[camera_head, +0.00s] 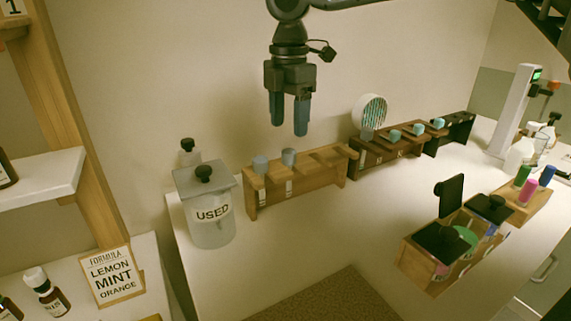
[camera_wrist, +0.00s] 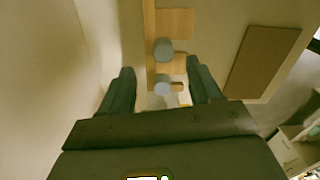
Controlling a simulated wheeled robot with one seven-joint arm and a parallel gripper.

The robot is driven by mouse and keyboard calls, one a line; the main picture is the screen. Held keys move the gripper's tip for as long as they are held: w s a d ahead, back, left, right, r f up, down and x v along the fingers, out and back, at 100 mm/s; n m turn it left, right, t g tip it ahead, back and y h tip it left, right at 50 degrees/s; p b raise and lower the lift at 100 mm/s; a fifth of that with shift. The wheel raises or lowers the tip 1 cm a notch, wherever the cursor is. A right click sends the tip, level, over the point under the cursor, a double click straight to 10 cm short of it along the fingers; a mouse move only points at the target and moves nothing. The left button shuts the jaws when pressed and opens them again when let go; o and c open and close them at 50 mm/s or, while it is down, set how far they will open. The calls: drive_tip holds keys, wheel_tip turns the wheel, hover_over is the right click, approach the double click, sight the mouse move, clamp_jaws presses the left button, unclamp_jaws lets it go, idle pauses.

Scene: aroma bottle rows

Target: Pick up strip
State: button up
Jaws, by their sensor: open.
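My gripper (camera_head: 289,128) is open and empty, pointing down above the light wooden rack (camera_head: 325,177). In the wrist view, my gripper (camera_wrist: 160,70) has its fingers apart, with two grey-blue caps in the gap between them. These are the near cap (camera_head: 260,163) and the second cap (camera_head: 288,156), below the fingertips. They also show in the wrist view, one higher (camera_wrist: 163,48) and one lower (camera_wrist: 162,85). Narrow white pieces (camera_head: 289,186) show on the rack front; I cannot tell whether they are strips or labels. No strip is clearly identifiable.
A lidded jar marked USED (camera_head: 211,220) stands left of the rack. Dark racks (camera_head: 385,146) with teal caps and a round striped object (camera_head: 369,111) stand to the right. A wooden box (camera_head: 436,262) is at front right. The middle of the white counter is clear.

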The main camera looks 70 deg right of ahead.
sight(289, 151)
drive_tip(key=shift+s+a+f, duration=0.1)
drive_tip(key=shift+f, duration=1.6)
drive_tip(key=shift+s+a+f, duration=0.1)
drive_tip(key=shift+f, duration=1.6)
drive_tip(key=c, duration=0.9)
drive_tip(key=shift+r, duration=0.1)
drive_tip(key=shift+c, duration=0.2)
wheel_tip(289, 151, up, 18)
drive_tip(key=shift+p, duration=0.45)
